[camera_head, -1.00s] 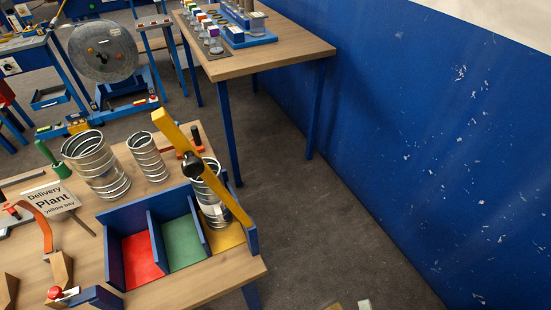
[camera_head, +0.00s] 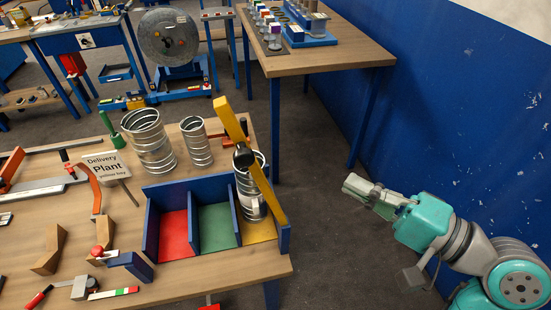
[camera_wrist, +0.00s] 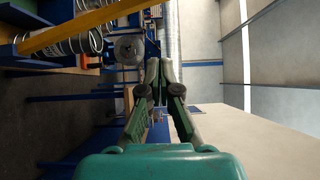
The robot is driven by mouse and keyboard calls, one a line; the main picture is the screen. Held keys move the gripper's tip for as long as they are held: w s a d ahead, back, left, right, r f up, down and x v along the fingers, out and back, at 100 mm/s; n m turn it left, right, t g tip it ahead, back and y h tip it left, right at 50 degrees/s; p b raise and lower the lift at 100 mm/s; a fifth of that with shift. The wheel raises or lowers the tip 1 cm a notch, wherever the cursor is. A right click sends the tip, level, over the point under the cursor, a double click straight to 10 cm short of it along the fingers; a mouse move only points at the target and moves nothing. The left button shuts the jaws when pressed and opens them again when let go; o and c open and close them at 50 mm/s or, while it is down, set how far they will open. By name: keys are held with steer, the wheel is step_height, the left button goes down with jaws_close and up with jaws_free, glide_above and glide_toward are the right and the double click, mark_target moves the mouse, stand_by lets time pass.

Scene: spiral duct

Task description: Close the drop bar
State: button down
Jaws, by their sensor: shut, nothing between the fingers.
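The yellow drop bar (camera_head: 261,180) is tilted across the yellow bay at the right end of the blue tray. Its upper end stands high at the back left and its lower end reaches the tray's front right side. A black round knob (camera_head: 243,157) is on the bar. It also shows as a yellow bar (camera_wrist: 80,28) at the upper left of the wrist view. My gripper (camera_head: 366,188) is shut and empty, off the table to the right of the tray, apart from the bar. In the wrist view, its fingers (camera_wrist: 159,64) meet at the tips.
A spiral duct piece (camera_head: 252,197) stands in the yellow bay (camera_head: 262,230); larger ducts (camera_head: 150,145) stand behind the tray (camera_head: 187,190). A blue wall (camera_head: 470,130) is close on the right. Free floor lies between table and wall. Another table (camera_head: 320,62) stands behind.

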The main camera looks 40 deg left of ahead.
steer(key=s+a+r+n+g, duration=0.1)
steer(key=s+a, duration=0.4)
steer(key=a, duration=0.8)
steer(key=shift+r+g, duration=0.3)
steer(key=shift+r, duration=0.4)
steer(key=shift+s, duration=0.1)
